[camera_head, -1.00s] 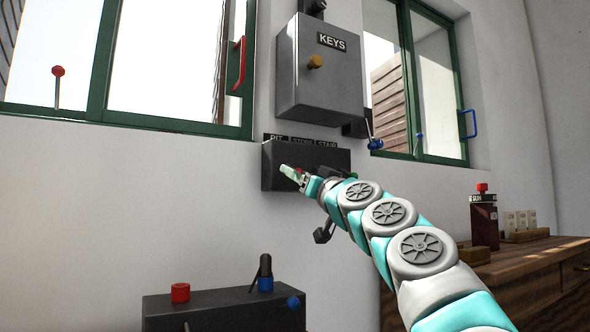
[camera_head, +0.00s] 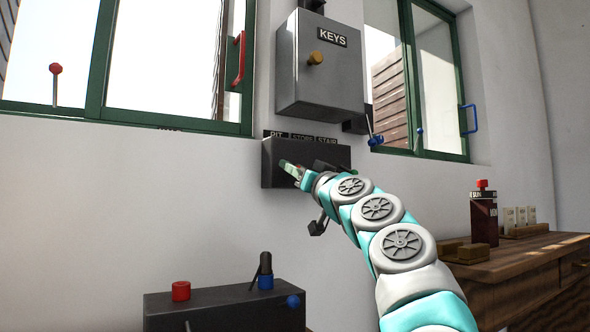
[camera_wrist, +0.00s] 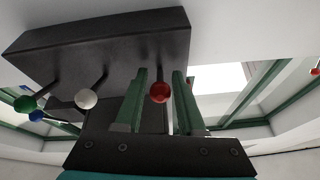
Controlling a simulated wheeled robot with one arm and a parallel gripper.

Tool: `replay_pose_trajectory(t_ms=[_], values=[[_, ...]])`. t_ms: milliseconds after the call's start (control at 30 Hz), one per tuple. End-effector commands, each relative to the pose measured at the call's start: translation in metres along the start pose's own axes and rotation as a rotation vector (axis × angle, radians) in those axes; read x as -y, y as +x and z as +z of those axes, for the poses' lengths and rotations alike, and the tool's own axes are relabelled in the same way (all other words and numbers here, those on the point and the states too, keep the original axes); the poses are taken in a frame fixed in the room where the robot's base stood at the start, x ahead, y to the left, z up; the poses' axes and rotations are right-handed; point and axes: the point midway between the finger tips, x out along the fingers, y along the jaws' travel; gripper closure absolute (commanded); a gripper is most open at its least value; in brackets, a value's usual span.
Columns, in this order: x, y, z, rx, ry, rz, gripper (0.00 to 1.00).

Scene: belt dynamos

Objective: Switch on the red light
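A dark switch box (camera_head: 268,165) is on the wall below the keys cabinet, with plates reading PIT, STORE and STAIR along its top. In the wrist view the box (camera_wrist: 100,40) carries three levers, with a green knob (camera_wrist: 25,104), a white knob (camera_wrist: 86,98) and a red knob (camera_wrist: 160,92). My gripper (camera_wrist: 161,88) is open, with one green finger on each side of the red knob. Gaps show on both sides of it. In the head view my gripper (camera_head: 289,167) is in front of the box's left part, below PIT, and hides the red knob.
The grey KEYS cabinet (camera_head: 318,75) hangs just above. Windows with red (camera_head: 239,62) and blue (camera_head: 468,120) handles flank it. A black box (camera_head: 215,311) with red and blue controls stands below. A wooden desk (camera_head: 530,262) is at the right.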

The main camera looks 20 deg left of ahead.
Motion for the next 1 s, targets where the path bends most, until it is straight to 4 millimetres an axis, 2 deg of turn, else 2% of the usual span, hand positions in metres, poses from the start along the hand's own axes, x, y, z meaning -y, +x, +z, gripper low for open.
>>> replay_pose_trajectory(t_ms=[33, 300, 333, 1000], values=[[0.0000, 0.0000, 0.0000, 0.000, 0.000, 0.000, 0.68], [-0.0001, 0.0000, 0.0002, 0.000, 0.000, 0.000, 0.99], [-0.0001, 0.0000, 0.0002, 0.000, 0.000, 0.000, 1.00], [0.0001, 0.0011, -0.0012, 0.038, -0.001, 0.006, 1.00]])
